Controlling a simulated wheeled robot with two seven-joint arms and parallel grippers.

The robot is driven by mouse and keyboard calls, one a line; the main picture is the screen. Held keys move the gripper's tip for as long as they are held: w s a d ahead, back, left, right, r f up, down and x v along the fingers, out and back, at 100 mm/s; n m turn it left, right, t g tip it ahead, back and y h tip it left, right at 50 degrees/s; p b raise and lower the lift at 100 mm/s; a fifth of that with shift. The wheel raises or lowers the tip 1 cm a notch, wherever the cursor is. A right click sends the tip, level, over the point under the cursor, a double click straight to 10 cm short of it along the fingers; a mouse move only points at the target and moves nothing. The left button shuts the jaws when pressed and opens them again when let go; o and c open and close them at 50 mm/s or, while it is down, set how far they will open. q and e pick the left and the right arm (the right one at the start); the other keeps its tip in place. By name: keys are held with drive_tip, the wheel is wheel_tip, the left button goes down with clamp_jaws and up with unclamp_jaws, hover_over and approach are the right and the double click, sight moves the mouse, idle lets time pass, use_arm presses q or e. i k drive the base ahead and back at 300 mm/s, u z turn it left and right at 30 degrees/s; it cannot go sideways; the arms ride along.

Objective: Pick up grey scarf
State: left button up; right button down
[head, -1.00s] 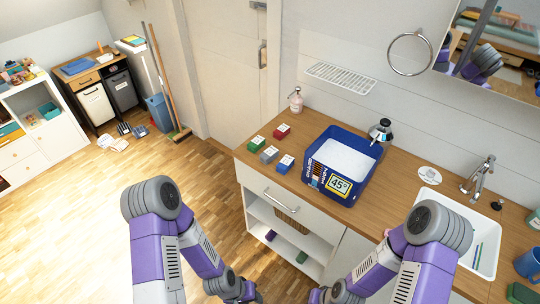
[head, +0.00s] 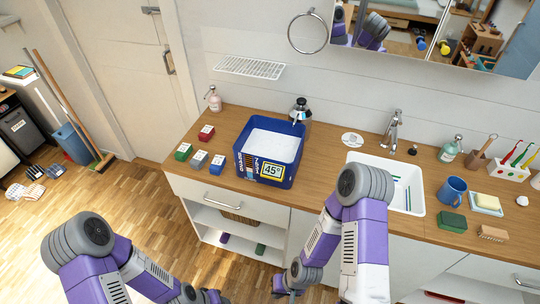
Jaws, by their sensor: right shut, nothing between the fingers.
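I cannot make out a grey scarf for certain. A small grey block-like item with a white label (head: 198,160) lies on the wooden counter, between similar green, red and blue ones; it may be folded cloth. My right gripper (head: 284,291) is low at the bottom edge, in front of the cabinet and well below the counter. It is shut and empty. My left gripper (head: 213,297) is only partly visible at the bottom edge, and its fingers cannot be made out.
A blue bin of white stuff (head: 268,147) stands on the counter (head: 330,180). A white sink (head: 410,185) is to its right, with a blue mug (head: 451,189) beyond. Below, a drawer with a handle (head: 222,199) is shut above open shelves.

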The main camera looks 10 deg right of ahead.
sight(201, 157)
drive_tip(key=u, duration=1.6)
drive_tip(key=i, duration=1.4)
drive_tip(key=z, duration=1.75)
